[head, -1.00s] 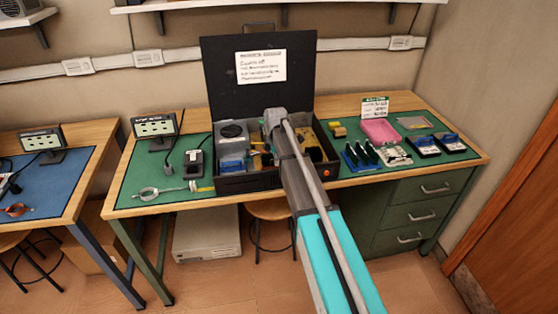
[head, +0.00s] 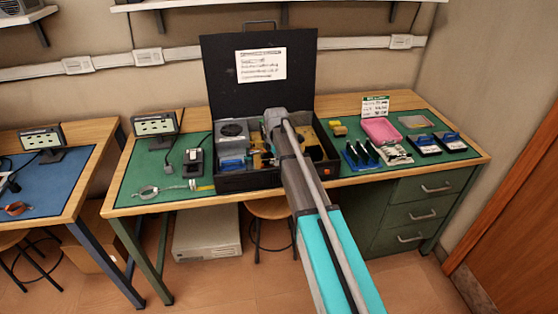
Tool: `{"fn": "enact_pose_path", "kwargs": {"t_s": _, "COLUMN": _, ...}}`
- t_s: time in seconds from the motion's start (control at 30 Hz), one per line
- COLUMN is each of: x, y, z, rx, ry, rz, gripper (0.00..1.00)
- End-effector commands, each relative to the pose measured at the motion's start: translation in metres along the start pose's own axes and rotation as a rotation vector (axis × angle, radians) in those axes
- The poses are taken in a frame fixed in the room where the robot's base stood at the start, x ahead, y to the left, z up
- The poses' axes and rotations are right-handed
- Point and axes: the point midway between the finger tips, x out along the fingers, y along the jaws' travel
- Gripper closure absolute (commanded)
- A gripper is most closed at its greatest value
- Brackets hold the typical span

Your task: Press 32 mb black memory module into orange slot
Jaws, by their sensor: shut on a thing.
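An open black case (head: 250,181) stands on the green mat of the bench, its lid upright at the back with a white label sheet. My arm reaches into the case from the front, and my gripper (head: 268,158) is low inside it, mostly hidden by my own arm. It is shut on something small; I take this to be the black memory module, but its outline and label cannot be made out. A brownish-yellow board shows in the case on both sides of my arm. The orange slot cannot be made out, nor whether the module touches it.
A blue part (head: 232,164) sits in the case's left side. Right of the case are several dark upright pieces (head: 362,156), a pink tray (head: 381,131), two blue-black items (head: 438,145) and a sign (head: 375,106). Left are a small black device (head: 194,160) and a ring-shaped strap (head: 147,192).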

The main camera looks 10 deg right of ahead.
Motion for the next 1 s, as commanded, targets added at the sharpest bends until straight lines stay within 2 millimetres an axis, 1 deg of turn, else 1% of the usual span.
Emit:
{"fn": "enact_pose_path", "kwargs": {"t_s": 0.47, "x": 0.0007, "y": -0.0012, "z": 0.0007, "rx": 0.001, "ry": -0.001, "rz": -0.002, "gripper": 1.00}}
{"fn": "enact_pose_path", "kwargs": {"t_s": 0.5, "x": 0.0008, "y": -0.0012, "z": 0.0007, "rx": 0.001, "ry": -0.001, "rz": -0.002, "gripper": 0.84}}
{"fn": "enact_pose_path", "kwargs": {"t_s": 0.57, "x": 0.0008, "y": -0.0013, "z": 0.0007, "rx": 0.001, "ry": -0.001, "rz": -0.003, "gripper": 0.73}}
{"fn": "enact_pose_path", "kwargs": {"t_s": 0.6, "x": 0.0008, "y": -0.0012, "z": 0.0007, "rx": 0.001, "ry": -0.001, "rz": -0.002, "gripper": 0.66}}
{"fn": "enact_pose_path", "kwargs": {"t_s": 0.7, "x": 0.0007, "y": -0.0010, "z": 0.0008, "rx": 0.001, "ry": -0.001, "rz": -0.002, "gripper": 0.50}}
{"fn": "enact_pose_path", "kwargs": {"t_s": 1.0, "x": 0.0005, "y": -0.0006, "z": 0.0006, "rx": 0.001, "ry": 0.000, "rz": -0.001, "gripper": 0.50}}
